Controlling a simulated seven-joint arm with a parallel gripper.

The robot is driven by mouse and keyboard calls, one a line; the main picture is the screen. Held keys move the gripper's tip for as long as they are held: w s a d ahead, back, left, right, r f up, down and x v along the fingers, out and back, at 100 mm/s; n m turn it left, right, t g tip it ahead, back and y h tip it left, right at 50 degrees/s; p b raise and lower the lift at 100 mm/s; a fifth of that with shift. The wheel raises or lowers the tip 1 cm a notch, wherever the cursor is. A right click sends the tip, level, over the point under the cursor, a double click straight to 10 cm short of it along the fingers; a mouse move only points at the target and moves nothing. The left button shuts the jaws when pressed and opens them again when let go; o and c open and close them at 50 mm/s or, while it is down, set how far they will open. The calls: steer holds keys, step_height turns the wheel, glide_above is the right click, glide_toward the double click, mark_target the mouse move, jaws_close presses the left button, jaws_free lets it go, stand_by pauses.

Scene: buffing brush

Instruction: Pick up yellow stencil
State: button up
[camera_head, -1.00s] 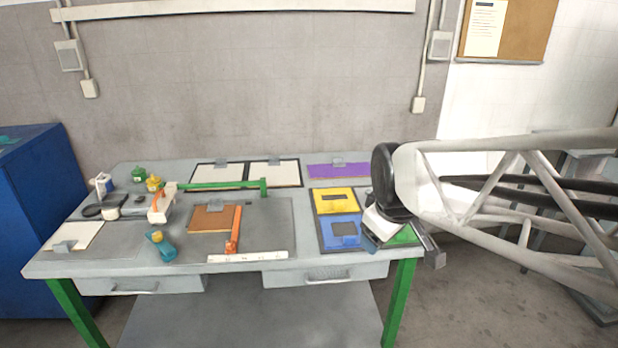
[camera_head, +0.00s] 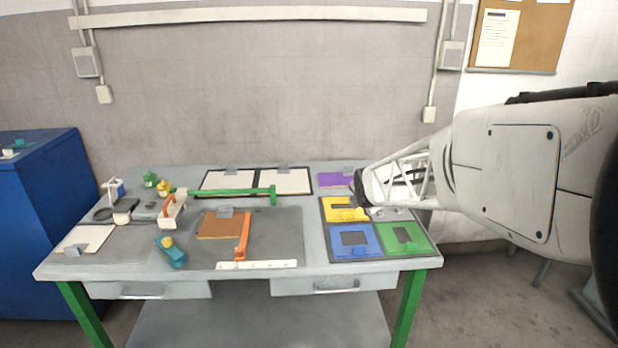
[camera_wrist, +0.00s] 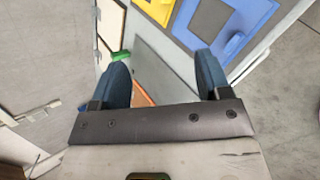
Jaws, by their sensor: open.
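The yellow stencil (camera_head: 336,214) lies flat in the rear left slot of a dark tray at the right of the table. It has a dark rectangular cut-out. Part of it shows at the top of the wrist view (camera_wrist: 155,8). My gripper (camera_wrist: 163,62) is open and empty in the wrist view, its two dark blue fingers wide apart. The stencil lies beyond the fingers, not between them. In the head view my arm reaches in from the right near the tray, and I cannot make out the fingers there.
A blue stencil (camera_head: 354,240) lies in front of the yellow one, with a green stencil (camera_head: 405,238) to its right. A purple sheet (camera_head: 335,179) lies behind. An orange-handled tool (camera_head: 242,236) and a white ruler (camera_head: 242,265) lie left of the tray.

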steer(key=w+f+n+t, duration=0.2)
steer(key=w+f+n, duration=0.4)
steer(key=w+f, duration=0.1)
steer(key=n+t, duration=0.1)
steer(key=n, duration=0.5)
glide_toward(348, 212)
steer(key=shift+w+d+f+y, duration=0.1)
steer(key=shift+w+d+y, duration=0.05)
steer(key=shift+w, duration=0.3)
steer(key=shift+w+d+f+y, duration=0.15)
steer(key=shift+w, duration=0.3)
steer(key=shift+w+f+n+t, duration=0.2)
steer(key=shift+f+n+t, duration=0.1)
steer(key=shift+f+t, duration=0.15)
steer(key=shift+w, duration=0.15)
steer(key=shift+x, duration=1.15)
steer(key=shift+f, duration=0.1)
steer(key=shift+x, duration=2.55)
steer(key=shift+f, duration=0.15)
